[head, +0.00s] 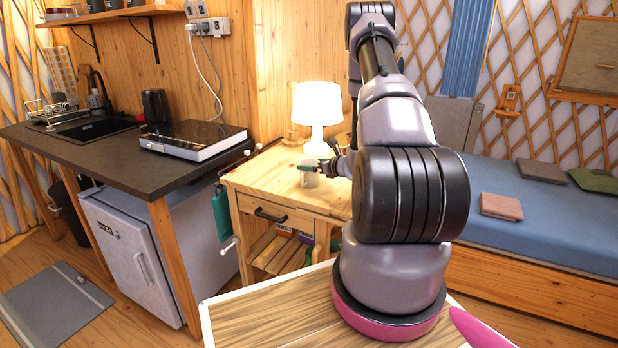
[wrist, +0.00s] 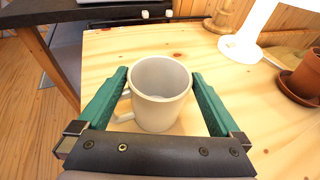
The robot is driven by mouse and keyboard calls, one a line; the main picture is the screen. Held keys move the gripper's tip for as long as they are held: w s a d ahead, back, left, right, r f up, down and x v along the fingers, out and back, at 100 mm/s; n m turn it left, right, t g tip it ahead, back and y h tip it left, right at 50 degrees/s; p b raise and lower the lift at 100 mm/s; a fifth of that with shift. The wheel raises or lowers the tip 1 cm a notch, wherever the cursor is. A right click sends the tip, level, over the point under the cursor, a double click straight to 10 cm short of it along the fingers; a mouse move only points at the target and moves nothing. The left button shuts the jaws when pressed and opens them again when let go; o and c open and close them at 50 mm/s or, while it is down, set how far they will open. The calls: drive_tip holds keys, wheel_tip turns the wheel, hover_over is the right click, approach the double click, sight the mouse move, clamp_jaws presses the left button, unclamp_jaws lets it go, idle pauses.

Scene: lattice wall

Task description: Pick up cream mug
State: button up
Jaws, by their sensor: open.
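The cream mug (wrist: 160,95) stands upright on the light wooden side table (wrist: 120,48). In the wrist view it sits between the two green fingers of my gripper (wrist: 161,90), its handle towards the lower left by the left finger. My gripper is open, with a finger on each side of the mug; I cannot tell whether either finger touches it. In the head view the mug (head: 309,174) is small near the table's middle, with my gripper (head: 322,166) at it, partly hidden by my arm.
A lit white lamp (head: 317,108) stands behind the mug. A terracotta pot (wrist: 303,76) is at the right and a wooden object (wrist: 222,17) at the back. A dark counter (head: 110,160) with a hob lies left of the table. A blue bed (head: 540,222) is at the right.

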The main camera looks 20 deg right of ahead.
drive_tip(key=shift+w+a+f, duration=0.1)
drive_tip(key=shift+w+f, duration=0.05)
drive_tip(key=shift+w, duration=0.25)
drive_tip(key=c, duration=1.4)
drive_tip(key=shift+o, duration=0.2)
